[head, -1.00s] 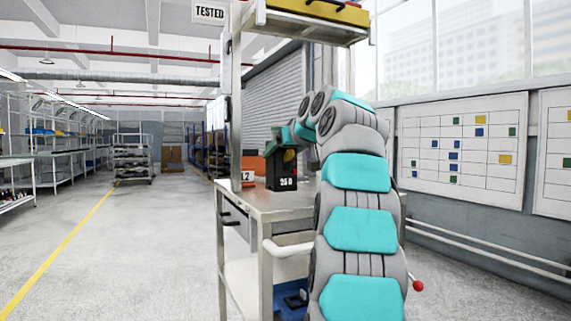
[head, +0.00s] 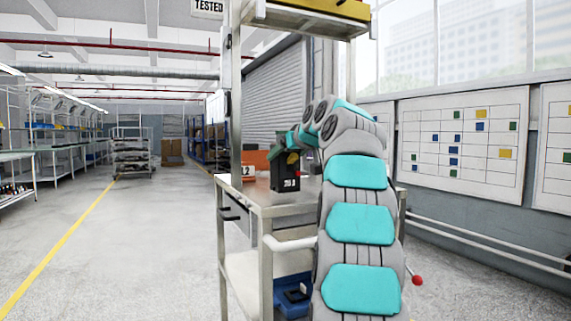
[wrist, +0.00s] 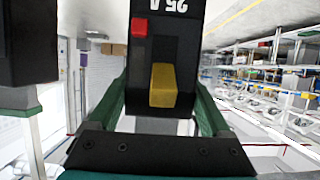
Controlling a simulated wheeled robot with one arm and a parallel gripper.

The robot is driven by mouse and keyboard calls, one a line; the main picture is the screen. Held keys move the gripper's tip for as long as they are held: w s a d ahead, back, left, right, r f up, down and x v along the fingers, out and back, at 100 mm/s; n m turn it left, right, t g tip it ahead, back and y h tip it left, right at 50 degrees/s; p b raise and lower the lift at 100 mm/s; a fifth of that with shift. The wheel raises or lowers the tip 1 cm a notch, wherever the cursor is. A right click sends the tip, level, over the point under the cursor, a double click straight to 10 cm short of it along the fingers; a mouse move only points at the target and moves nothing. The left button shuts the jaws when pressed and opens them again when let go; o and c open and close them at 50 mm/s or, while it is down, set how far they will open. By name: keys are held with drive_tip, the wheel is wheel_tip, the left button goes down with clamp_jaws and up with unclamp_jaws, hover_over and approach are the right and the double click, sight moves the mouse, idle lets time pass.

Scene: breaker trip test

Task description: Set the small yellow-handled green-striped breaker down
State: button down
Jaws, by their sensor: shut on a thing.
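A black breaker (head: 283,176) with a white rating label is at the near end of the workbench's top in the head view. In the wrist view the breaker (wrist: 158,45) shows a yellow handle (wrist: 162,86), a red button and an upside-down "25 A" label. No green stripe can be made out on it. My gripper (wrist: 160,105) is shut on the breaker, with a green finger on each side. The breaker looks upright. I cannot tell whether its base touches the workbench (head: 262,200).
An orange box (head: 256,162) with a numbered white label stands just behind the breaker. A bench post (head: 236,110) rises close on the left, under a yellow-topped shelf (head: 310,15). A blue bin (head: 292,296) is below. The aisle on the left is clear.

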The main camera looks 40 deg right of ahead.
drive_tip(key=shift+f, duration=0.8)
unclamp_jaws()
drive_tip(key=shift+f, duration=0.15)
drive_tip(key=b+v, duration=0.1)
drive_tip(key=v, duration=1.1)
drive_tip(key=shift+b, duration=0.3)
